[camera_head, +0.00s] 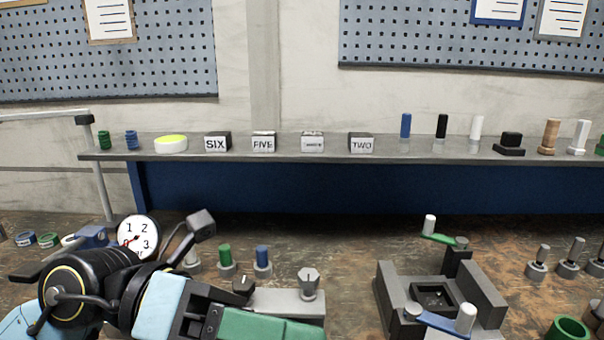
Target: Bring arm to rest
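A dark grey fixture (385,290) stands on the bench at the lower right, with a dark recess in its middle. A green arm (437,238) with a white knob (429,224) sticks out at its back. A blue arm (440,322) with another white knob (466,319) lies at its front. I cannot tell which part the task's arm is. A black and light blue arm, seemingly my left one, comes in at the lower left. My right gripper is out of view.
A round dial (138,234) stands behind the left arm. Green (224,257) and blue (262,257) pegs, a grey block (285,302) and a green bar (270,326) are close by. Grey pegs (569,258) and a green ring (568,330) lie right. A shelf (290,152) spans the back.

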